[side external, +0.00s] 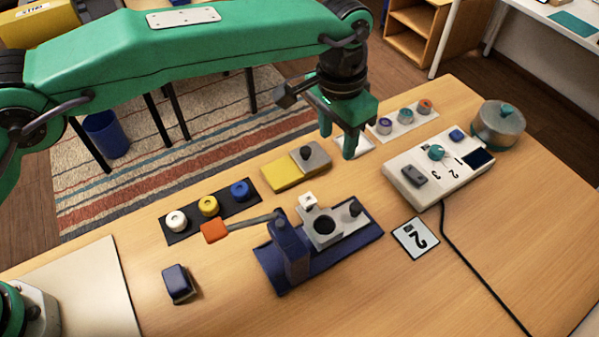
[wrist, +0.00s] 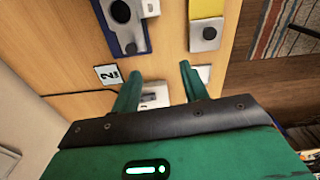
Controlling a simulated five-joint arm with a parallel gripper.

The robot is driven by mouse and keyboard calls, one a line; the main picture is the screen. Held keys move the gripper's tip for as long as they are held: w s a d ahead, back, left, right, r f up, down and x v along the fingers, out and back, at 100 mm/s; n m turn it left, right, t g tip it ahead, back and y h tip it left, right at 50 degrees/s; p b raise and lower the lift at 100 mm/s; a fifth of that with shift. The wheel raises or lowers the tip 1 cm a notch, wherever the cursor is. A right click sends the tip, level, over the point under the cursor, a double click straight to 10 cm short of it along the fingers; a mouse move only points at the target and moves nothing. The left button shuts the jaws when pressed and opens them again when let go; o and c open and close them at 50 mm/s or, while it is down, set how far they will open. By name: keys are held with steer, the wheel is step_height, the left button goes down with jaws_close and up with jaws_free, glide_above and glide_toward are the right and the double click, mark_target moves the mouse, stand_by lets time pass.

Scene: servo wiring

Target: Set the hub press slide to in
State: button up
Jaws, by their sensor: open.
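The hub press is a navy base (side external: 345,252) with an upright navy column (side external: 291,250) and a lever ending in an orange handle (side external: 215,231). Its slide (side external: 322,230) is a pale grey plate with a dark round hole and a black knob (side external: 355,208) at its right end. The plate sits on the base to the right of the column. In the wrist view the press (wrist: 120,32) is at the top, left of centre. My gripper (side external: 338,140) is open and empty, above the table behind and to the right of the press. Its two fingers also show in the wrist view (wrist: 158,75).
A yellow-and-grey block (side external: 290,172) with a black knob stands behind the press. A ring tray (side external: 178,236) is at left, another (side external: 388,134) behind the gripper. A control box (side external: 415,194) with cable, a metal pot (side external: 497,128) and a numbered card (side external: 408,232) are right. The front right is clear.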

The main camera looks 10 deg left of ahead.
steer(key=m, duration=0.1)
glide_above(356, 206)
step_height(356, 206, down, 6)
steer(key=shift+r, duration=0.1)
steer(key=shift+f, duration=3.9)
jaws_close()
